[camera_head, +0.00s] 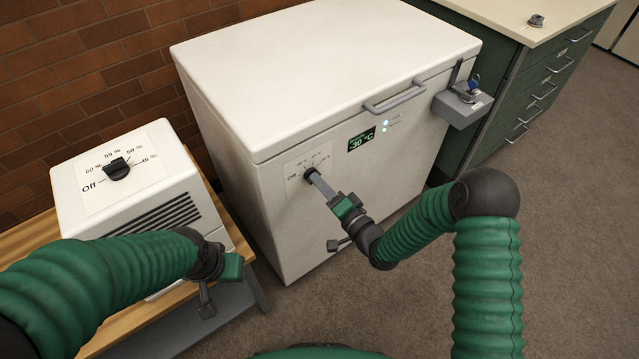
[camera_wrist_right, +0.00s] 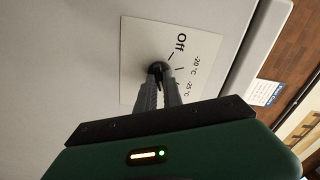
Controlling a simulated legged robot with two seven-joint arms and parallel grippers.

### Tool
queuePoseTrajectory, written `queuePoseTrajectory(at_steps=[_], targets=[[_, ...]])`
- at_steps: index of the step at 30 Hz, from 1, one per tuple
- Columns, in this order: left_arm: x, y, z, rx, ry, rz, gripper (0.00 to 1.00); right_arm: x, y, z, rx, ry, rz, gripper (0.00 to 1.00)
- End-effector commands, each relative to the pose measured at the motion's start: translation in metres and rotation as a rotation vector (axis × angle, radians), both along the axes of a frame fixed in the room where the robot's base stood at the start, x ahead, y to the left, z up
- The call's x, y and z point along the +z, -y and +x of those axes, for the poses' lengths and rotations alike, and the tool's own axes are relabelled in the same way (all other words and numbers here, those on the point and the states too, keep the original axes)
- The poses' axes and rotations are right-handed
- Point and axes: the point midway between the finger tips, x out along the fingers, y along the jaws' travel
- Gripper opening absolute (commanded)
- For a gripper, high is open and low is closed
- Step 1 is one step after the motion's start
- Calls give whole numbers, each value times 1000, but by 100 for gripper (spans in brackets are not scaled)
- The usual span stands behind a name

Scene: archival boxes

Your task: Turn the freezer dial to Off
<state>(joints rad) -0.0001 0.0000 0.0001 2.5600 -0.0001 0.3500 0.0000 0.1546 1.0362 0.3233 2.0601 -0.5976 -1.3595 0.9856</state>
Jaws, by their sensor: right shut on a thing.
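The white chest freezer (camera_head: 300,100) stands in the middle, with a lit display (camera_head: 361,140) that reads about -30 °C. Its small dark dial (camera_head: 311,172) sits on a pale label on the front face. My right gripper (camera_head: 317,179) is shut on this dial. In the right wrist view, both fingers reach the dial (camera_wrist_right: 158,69), with the Off mark (camera_wrist_right: 181,43) and the -20 °C and -25 °C marks beside it. The fingers partly cover the dial, and I cannot tell where it points. My left gripper (camera_head: 207,300) hangs at the lower left, away from the freezer; its fingers are unclear.
A white humidity unit with a black dial (camera_head: 117,168) and an Off mark stands on a wooden bench (camera_head: 40,228) at the left. A grey lock box with a key (camera_head: 462,103) is on the freezer's right side. A green drawer cabinet (camera_head: 540,95) stands behind right.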

Motion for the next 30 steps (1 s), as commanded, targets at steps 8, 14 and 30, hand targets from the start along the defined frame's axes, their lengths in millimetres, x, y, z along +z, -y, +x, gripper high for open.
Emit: queuePoseTrajectory(at_steps=[8, 14, 30], targets=[[-1, 0, 0, 0, 0, 0, 36, -3, -4, -2, 11, -7, 0, 0], [-1, 0, 0, 0, 0, 0, 36, -4, -4, -3, 12, 6, -23, 0], [-3, 0, 0, 0, 0, 0, 36, -7, -4, -4, 15, 220, -326, 0]])
